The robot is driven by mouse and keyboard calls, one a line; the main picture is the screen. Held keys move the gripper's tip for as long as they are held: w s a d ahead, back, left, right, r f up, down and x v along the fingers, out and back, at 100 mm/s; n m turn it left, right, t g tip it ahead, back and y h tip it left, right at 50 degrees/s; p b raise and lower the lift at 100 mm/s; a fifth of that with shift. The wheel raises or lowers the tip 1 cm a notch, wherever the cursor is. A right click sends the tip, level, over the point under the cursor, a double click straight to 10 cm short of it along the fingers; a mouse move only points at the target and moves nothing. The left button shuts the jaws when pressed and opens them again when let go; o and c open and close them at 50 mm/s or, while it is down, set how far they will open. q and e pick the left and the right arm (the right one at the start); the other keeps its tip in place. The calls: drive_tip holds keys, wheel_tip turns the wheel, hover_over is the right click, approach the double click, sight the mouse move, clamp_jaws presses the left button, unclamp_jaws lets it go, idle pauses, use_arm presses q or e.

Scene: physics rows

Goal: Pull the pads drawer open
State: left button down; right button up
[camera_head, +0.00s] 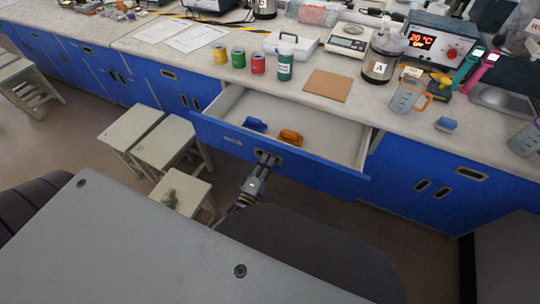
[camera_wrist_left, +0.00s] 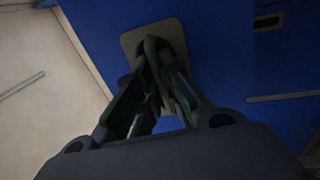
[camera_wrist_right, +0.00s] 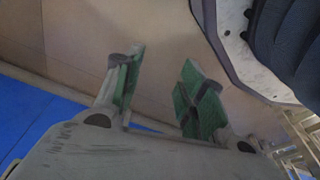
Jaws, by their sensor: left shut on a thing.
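The pads drawer (camera_head: 215,132) has a blue front and stands open below the counter. Inside its pale tray lie a blue item (camera_head: 254,124) and an orange item (camera_head: 290,136). My left gripper (camera_head: 266,163) is at the recessed handle in the middle of the drawer front. In the left wrist view my left gripper (camera_wrist_left: 160,60) is shut on the handle, whose beige plate (camera_wrist_left: 128,42) shows around the fingertips. My right gripper (camera_wrist_right: 165,70) is open and empty, with its green-padded fingers apart over the floor; it does not show in the head view.
A brown board (camera_head: 328,85), a kettle (camera_head: 380,66) and a jug (camera_head: 405,97) are to the right. Stools (camera_head: 165,143) stand on the floor left of the drawer.

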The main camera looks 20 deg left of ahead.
use_arm(q)
drive_tip(key=shift+s+p, duration=0.7)
drive_tip(key=shift+s, duration=1)
use_arm(e)
drive_tip(key=shift+s+d+f, duration=0.3)
drive_tip(key=shift+f, duration=0.35)
drive_tip(key=shift+s+d+f, duration=0.3)
drive_tip(key=shift+s+f, duration=0.05)
drive_tip(key=shift+f, duration=0.25)
drive_tip(key=shift+s+d+f, duration=0.3)
drive_tip(key=shift+f, duration=0.35)
use_arm(q)
drive_tip(key=c, duration=1.8)
unclamp_jaws()
drive_tip(key=shift+s, duration=0.1)
drive_tip(key=shift+s+a+f, duration=0.1)
drive_tip(key=shift+s+f, duration=0.3)
drive_tip(key=shift+s, duration=1.55)
drive_tip(key=shift+s+a+f, duration=0.1)
drive_tip(key=shift+s+f, duration=0.25)
drive_tip(key=shift+s, duration=1.55)
drive_tip(key=shift+s+a+f, duration=0.1)
drive_tip(key=shift+s+f, duration=0.3)
drive_tip(key=shift+s, duration=1.55)
drive_tip(key=shift+w, duration=0.1)
